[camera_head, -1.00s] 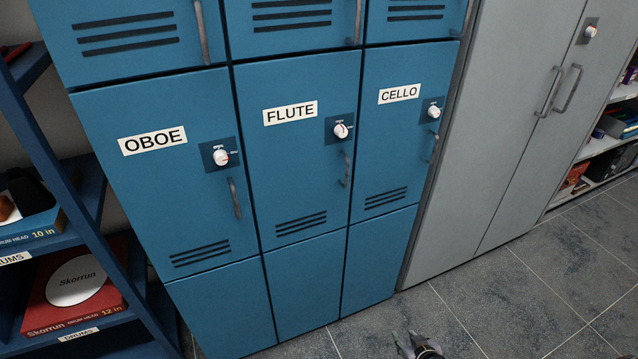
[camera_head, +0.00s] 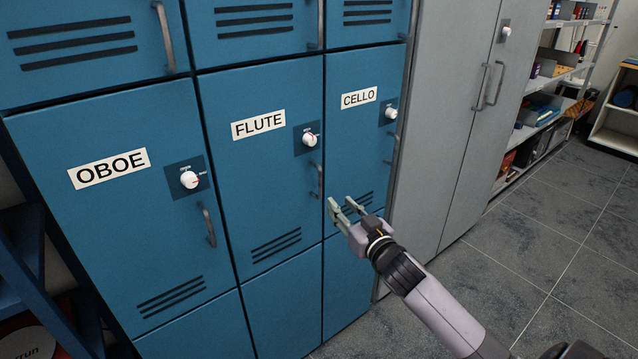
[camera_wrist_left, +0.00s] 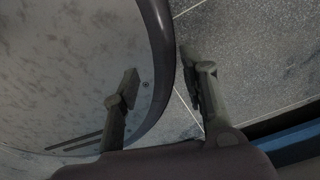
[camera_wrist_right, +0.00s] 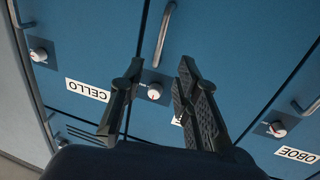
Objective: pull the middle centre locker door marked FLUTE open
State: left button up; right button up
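The FLUTE door (camera_head: 262,190) is a blue locker door in the middle row, between the OBOE and CELLO doors, and it is shut. Its white FLUTE label (camera_head: 258,124), white knob (camera_head: 309,139) and vertical bar handle (camera_head: 316,180) show in the head view. My right gripper (camera_head: 347,205) is open and empty, in front of the lower CELLO door, a little right of and below the FLUTE handle. In the right wrist view the fingers (camera_wrist_right: 152,95) stand apart, with the FLUTE knob (camera_wrist_right: 154,91) between them and the label mostly hidden. My left gripper (camera_wrist_left: 160,85) is open and empty over the floor.
The OBOE door (camera_head: 110,220) is on the left and the CELLO door (camera_head: 355,150) on the right, both shut. A grey cabinet (camera_head: 440,130) stands right of the lockers. The tiled floor (camera_head: 560,240) in front is clear. A dark blue shelf (camera_head: 20,260) is at the left.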

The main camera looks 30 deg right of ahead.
aim_at(321, 184)
jog(key=w, duration=0.4)
jog(key=w+d, duration=0.1)
jog(key=w, duration=0.7)
jog(key=shift+w+d, duration=0.15)
jog(key=shift+d, duration=0.05)
jog(key=shift+c, duration=0.4)
grip_shut()
